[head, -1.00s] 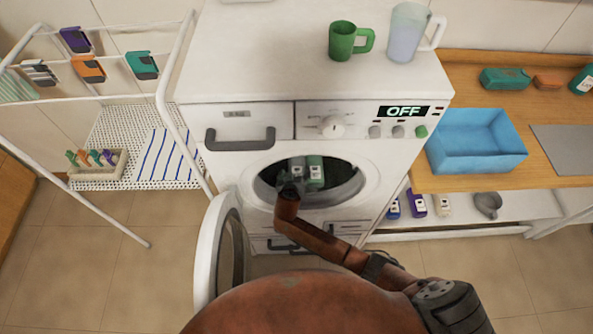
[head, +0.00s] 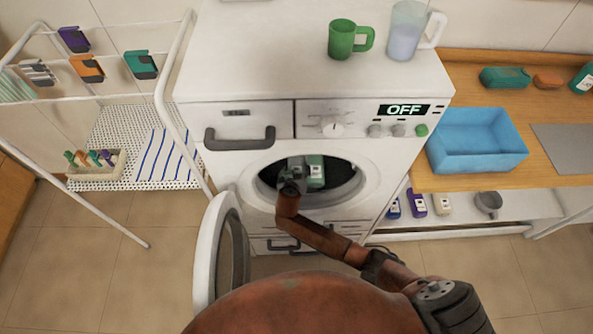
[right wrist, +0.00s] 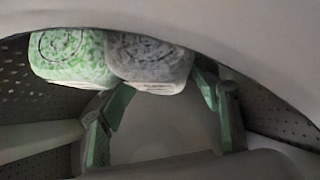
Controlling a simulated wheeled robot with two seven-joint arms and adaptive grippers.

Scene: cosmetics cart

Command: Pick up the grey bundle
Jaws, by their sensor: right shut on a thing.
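The grey bundle (head: 296,162) is inside the open drum of the washing machine (head: 375,165), beside the green bundle (head: 316,172). In the right wrist view the grey bundle (right wrist: 150,64) is at the top centre, close against the green bundle (right wrist: 72,60) on its left. My right gripper (head: 292,180) reaches through the door opening and is shut on the grey bundle. Its green-padded fingers (right wrist: 163,90) show on both sides of the bundle's lower part. The gripper partly hides the grey bundle in the head view. My left gripper is out of view.
The round door (head: 212,255) stands open to the left of the opening. The rim (right wrist: 250,45) curves close over the bundles. A drying rack (head: 150,100) stands at left. A blue basin (head: 477,142) sits on the wooden counter at right.

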